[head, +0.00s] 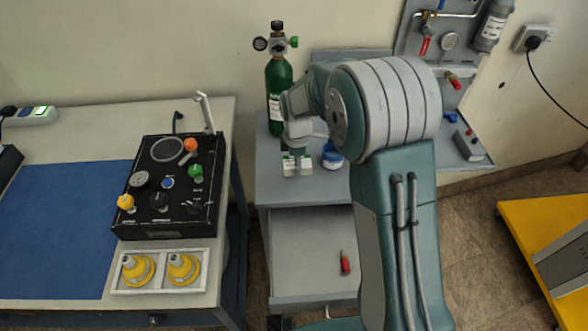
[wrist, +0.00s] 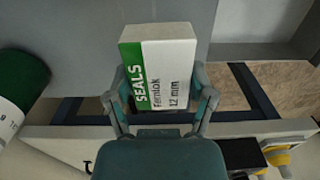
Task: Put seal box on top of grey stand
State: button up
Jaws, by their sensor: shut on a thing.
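The seal box (wrist: 160,70) is a small white box with a green label end reading "SEALS Fernlok 12 mm". My gripper (wrist: 160,95) is shut on it, with a finger on each side. In the head view the box (head: 298,168) shows below my gripper (head: 297,153), over the upper surface of the grey stand (head: 285,192). I cannot tell whether the box touches that surface. The stand has a lower shelf too. My arm covers part of the stand's right side.
A green gas cylinder (head: 278,95) stands close behind my gripper. A blue-and-white round container (head: 332,156) sits right of the box. A red-handled tool (head: 345,262) lies on the lower shelf. A black control panel (head: 170,185) stands on the left table.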

jog(key=shift+w+d+f, duration=0.2)
jog(key=shift+w+f, duration=0.75)
jog(key=shift+f, duration=0.15)
jog(key=shift+w+d+f, duration=0.25)
jog(key=shift+w+f, duration=0.05)
jog(key=shift+f, duration=0.1)
jog(key=f, duration=0.3)
jog(key=shift+w+a+f, duration=0.1)
jog(key=shift+a, duration=0.35)
jog(key=o, duration=1.1)
jog(key=shift+d, duration=0.2)
jog(key=shift+a, duration=0.15)
